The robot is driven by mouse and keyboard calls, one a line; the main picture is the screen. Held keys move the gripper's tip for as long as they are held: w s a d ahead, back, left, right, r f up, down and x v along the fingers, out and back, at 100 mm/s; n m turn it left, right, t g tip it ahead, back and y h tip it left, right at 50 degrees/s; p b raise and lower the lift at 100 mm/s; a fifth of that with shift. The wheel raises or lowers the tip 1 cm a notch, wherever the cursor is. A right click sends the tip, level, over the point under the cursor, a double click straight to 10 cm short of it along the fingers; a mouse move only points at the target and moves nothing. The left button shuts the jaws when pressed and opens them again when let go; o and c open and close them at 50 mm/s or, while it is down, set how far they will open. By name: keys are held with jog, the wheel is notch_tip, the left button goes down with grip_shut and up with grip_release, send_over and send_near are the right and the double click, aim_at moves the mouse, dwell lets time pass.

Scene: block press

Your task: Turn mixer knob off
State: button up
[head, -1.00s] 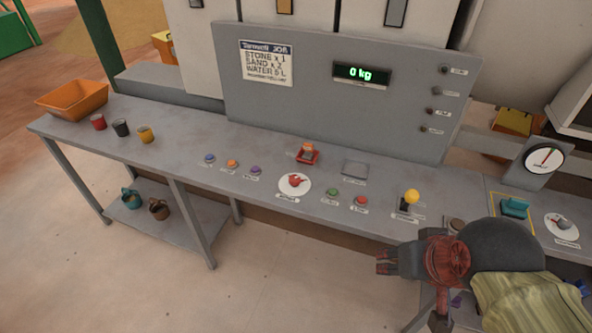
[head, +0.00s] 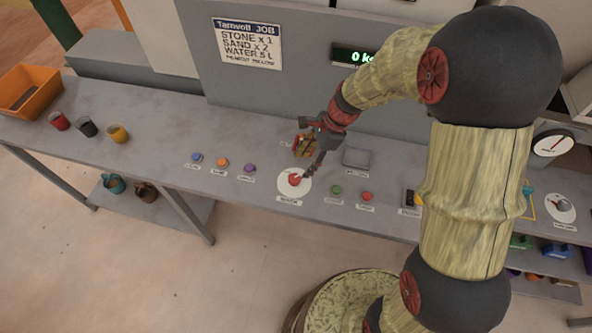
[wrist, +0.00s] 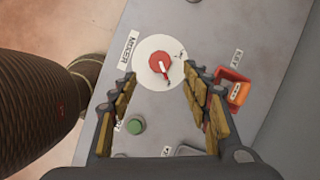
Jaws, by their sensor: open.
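The mixer knob (head: 294,180) is red and sits on a round white dial plate (head: 283,189) on the grey bench. In the wrist view the red knob (wrist: 160,63) has a pointer toward the lower right, and a label reading MIXER (wrist: 130,49) lies beside the plate. My gripper (head: 310,172) is above the knob, reaching down from the upper right. In the wrist view my gripper (wrist: 158,88) is open, with its two padded fingers apart and the knob showing between and beyond their tips. Whether a finger touches the knob I cannot tell.
A green button (head: 336,190) and a red button (head: 367,196) lie right of the dial. Blue (head: 196,158), orange (head: 222,162) and purple (head: 249,168) buttons lie left. The grey panel rises behind.

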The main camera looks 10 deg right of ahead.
aim_at(295, 177)
jog(key=b+x, duration=0.2)
jog(key=x, duration=0.6)
jog(key=shift+a+f, duration=0.1)
jog(key=shift+f, duration=0.1)
jog(key=shift+c, duration=1)
jog(key=c, duration=0.9)
